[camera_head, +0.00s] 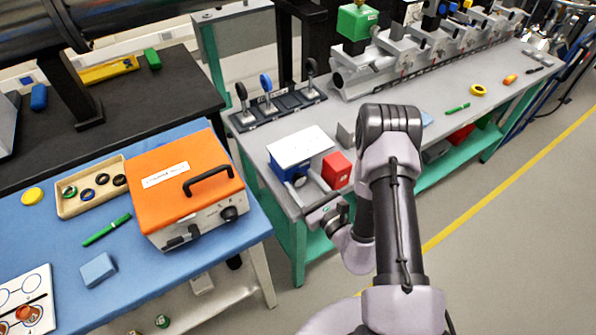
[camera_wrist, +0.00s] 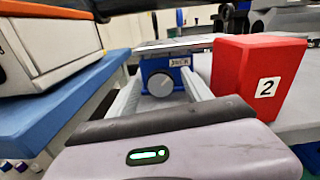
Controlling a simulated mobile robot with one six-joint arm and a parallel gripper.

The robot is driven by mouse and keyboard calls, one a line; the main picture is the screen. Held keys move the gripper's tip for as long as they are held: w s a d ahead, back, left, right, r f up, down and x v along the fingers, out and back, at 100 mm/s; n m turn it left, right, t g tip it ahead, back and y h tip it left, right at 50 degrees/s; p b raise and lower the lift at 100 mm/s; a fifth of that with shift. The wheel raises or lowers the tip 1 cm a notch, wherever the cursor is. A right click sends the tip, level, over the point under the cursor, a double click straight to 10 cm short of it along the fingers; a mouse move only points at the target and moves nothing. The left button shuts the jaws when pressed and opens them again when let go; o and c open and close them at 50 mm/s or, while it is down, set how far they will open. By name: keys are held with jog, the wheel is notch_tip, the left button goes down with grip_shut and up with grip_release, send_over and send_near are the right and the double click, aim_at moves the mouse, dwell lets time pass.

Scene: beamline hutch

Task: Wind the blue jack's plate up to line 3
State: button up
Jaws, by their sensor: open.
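The blue jack (camera_head: 290,173) stands near the front edge of the grey bench, its pale flat plate (camera_head: 298,147) on top. In the wrist view the blue jack (camera_wrist: 183,66) faces me, with a "JACK" label and a round grey knob (camera_wrist: 160,85) on its front. The plate (camera_wrist: 175,45) shows nearly edge-on above it. My gripper (camera_wrist: 163,80) is open, its two fingers pointing at the jack with the knob between them in the picture. I cannot tell whether they touch it. No height lines can be read. In the head view my gripper (camera_head: 318,203) is in front of the jack.
A red block (camera_head: 336,170) marked "2" stands close at the jack's right; it is large in the wrist view (camera_wrist: 258,80). An orange case (camera_head: 188,185) sits on the blue-topped table (camera_head: 65,240) to the left. A rack with round-headed posts (camera_head: 278,105) stands behind the jack.

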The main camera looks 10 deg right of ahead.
jog(key=shift+s, duration=0.1)
grip_shut()
jog(key=shift+r+m, duration=0.1)
jog(key=shift+m, duration=0.2)
jog(key=m+p, duration=0.1)
jog(key=m, duration=0.2)
jog(key=shift+d+m, duration=0.1)
jog(key=shift+m, duration=0.2)
jog(key=shift+d+m+p, duration=0.1)
jog(key=shift+m+p, duration=0.55)
jog(key=shift+m, duration=1.05)
grip_release()
